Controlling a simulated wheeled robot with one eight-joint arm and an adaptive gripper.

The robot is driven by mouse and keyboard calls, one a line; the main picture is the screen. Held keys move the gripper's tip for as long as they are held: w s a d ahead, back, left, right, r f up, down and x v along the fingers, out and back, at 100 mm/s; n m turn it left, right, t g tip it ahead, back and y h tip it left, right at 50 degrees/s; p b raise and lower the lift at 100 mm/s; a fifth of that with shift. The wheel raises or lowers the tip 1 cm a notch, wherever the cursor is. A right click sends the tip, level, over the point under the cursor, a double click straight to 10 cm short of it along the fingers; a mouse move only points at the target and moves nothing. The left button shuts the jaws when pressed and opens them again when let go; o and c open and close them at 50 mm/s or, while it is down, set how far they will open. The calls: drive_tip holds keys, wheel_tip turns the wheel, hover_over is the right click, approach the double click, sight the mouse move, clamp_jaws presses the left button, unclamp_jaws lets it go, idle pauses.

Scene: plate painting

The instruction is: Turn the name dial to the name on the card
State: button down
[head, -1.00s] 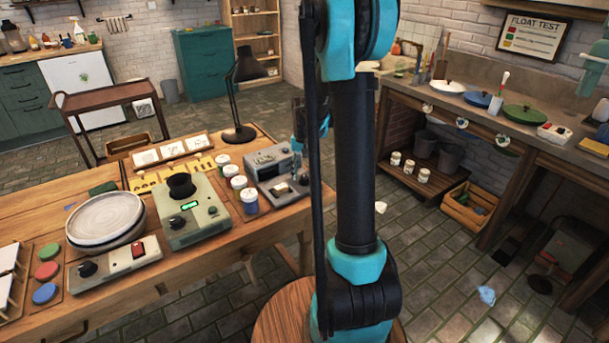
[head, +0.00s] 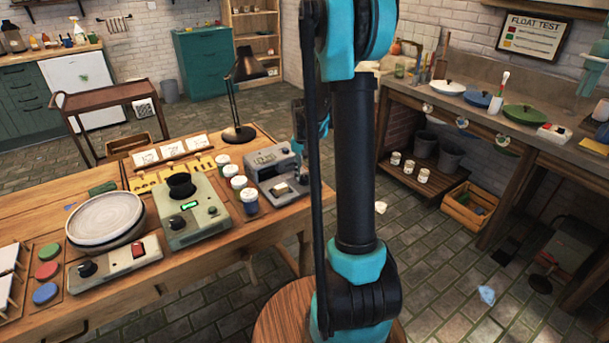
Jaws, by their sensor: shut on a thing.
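The lettering in the window is too small to read. My gripper (head: 298,166) is at the right side of this box, mostly hidden behind my own arm. It is shut on the name dial there; the dial itself is largely covered. Several white cards (head: 172,150) stand in a wooden holder at the back of the bench. Their marks are too small for me to read.
A black lamp (head: 240,100) stands behind the box. Several lidded jars (head: 238,184) stand just left of it. A grey-green machine (head: 190,210), a stack of plates (head: 105,215) and a control box with a red switch (head: 115,266) are further left.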

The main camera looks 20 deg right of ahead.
sight(305, 177)
drive_tip(key=n, duration=0.4)
drive_tip(key=shift+n, duration=2.7)
drive_tip(key=c, duration=1.2)
unclamp_jaws()
wheel_tip(305, 177, up, 12)
